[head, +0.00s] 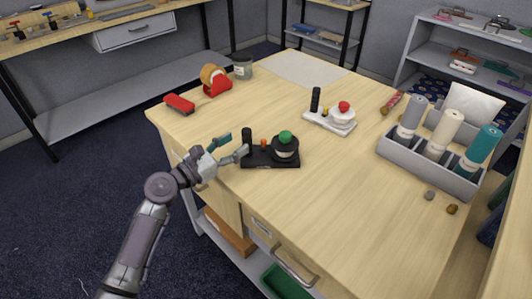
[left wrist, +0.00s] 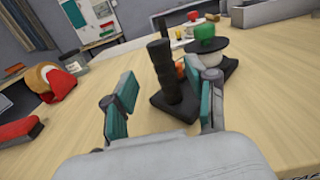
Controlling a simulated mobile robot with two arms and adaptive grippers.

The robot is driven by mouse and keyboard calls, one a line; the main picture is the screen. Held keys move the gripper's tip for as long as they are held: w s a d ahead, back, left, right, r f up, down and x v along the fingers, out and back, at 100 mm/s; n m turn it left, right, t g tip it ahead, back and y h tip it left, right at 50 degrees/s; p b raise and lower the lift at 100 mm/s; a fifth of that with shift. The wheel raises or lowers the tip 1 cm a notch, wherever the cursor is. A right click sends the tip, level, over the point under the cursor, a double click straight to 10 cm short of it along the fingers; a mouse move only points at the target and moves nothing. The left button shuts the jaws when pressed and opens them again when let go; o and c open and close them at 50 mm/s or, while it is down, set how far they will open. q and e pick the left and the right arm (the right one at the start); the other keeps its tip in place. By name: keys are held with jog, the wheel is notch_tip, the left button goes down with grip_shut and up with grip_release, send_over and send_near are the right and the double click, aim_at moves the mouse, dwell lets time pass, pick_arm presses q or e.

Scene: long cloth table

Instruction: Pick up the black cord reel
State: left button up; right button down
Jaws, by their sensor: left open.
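The black cord reel (head: 284,152) stands on the wooden table near its left front edge. It has a flat black base, an upright black handle at its left end, a small orange part and a round drum with a green knob. My left gripper (head: 232,146) is open just left of the handle. In the left wrist view the reel's black handle (left wrist: 166,72) stands upright just beyond the open fingers (left wrist: 158,88), closer to the right finger. That finger hides part of the base; I cannot tell whether it touches. My right gripper is not in view.
A similar white device (head: 330,121) with a red knob stands behind. A red tape dispenser (head: 216,82), red stapler (head: 179,104) and grey cup (head: 242,68) are at the far left. A grey tray (head: 432,161) of rolls stands right. The table's middle is clear.

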aim_at(243, 140)
pick_arm(q)
jog(key=x, duration=0.4)
jog(key=shift+w+d, duration=0.15)
jog(key=shift+d, duration=0.25)
grip_shut()
jog(key=shift+r, duration=0.1)
